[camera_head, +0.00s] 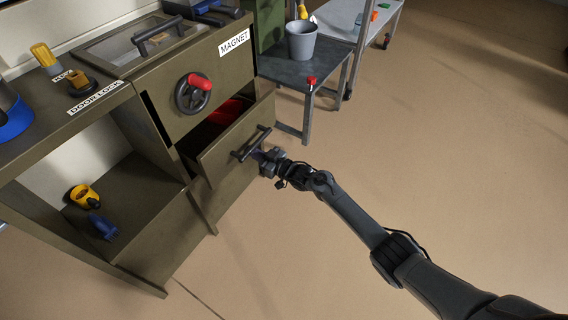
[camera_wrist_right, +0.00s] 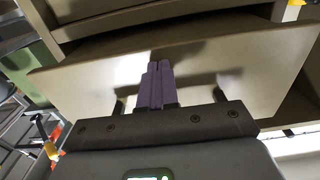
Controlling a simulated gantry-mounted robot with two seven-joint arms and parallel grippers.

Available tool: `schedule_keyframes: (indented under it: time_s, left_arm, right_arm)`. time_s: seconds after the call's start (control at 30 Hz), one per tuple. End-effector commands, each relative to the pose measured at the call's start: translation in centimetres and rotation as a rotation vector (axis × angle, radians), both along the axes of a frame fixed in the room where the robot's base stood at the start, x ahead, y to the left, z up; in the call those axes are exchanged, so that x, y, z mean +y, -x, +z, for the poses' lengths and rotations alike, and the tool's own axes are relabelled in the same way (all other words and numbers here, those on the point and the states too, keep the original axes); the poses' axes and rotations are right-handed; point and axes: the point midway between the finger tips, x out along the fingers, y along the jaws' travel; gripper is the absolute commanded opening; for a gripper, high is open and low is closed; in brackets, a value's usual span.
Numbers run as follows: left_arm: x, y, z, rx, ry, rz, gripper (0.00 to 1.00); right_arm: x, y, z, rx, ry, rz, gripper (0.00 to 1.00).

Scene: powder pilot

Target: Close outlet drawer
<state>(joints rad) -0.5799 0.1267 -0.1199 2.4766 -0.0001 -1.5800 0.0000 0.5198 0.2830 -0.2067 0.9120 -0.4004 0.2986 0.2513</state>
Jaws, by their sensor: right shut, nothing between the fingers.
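The outlet drawer (camera_head: 232,140) is a dark olive drawer below the handwheel panel in the head view. It stands partly pulled out, with something red (camera_head: 228,110) inside. Its dark bar handle (camera_head: 251,143) is on the front. My right gripper (camera_head: 261,156) is at the drawer front, just by the handle. In the right wrist view the purple fingers (camera_wrist_right: 155,85) are together and empty, pointing at the drawer front (camera_wrist_right: 215,70). Whether they touch it I cannot tell. My left gripper is not in view.
A handwheel with a red knob (camera_head: 193,93) sits on the panel above the drawer. A grey bucket (camera_head: 302,42) stands on a side table (camera_head: 290,70) at the back. An open shelf on the left holds a yellow tool (camera_head: 84,196) and a blue brush (camera_head: 103,226). The floor on the right is clear.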

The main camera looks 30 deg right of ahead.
Motion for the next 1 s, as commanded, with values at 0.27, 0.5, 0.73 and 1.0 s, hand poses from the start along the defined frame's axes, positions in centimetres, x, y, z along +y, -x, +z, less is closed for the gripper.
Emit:
schedule_keyframes:
  time_s: [0.27,0.5,0.73,1.0]
  left_arm:
    - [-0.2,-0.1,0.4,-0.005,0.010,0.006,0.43]
    - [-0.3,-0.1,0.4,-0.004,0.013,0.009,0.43]
    - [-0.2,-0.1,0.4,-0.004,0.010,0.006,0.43]
    - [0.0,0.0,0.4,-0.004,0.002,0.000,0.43]
  right_arm:
    - [1.4,-2.9,0.3,0.000,-0.001,0.000,0.00]
    - [2.0,-4.0,0.3,0.000,0.001,0.000,0.00]
    - [2.0,-4.1,0.3,-0.002,0.001,0.000,0.00]
    - [1.9,-4.0,0.2,0.000,0.001,-0.001,0.00]
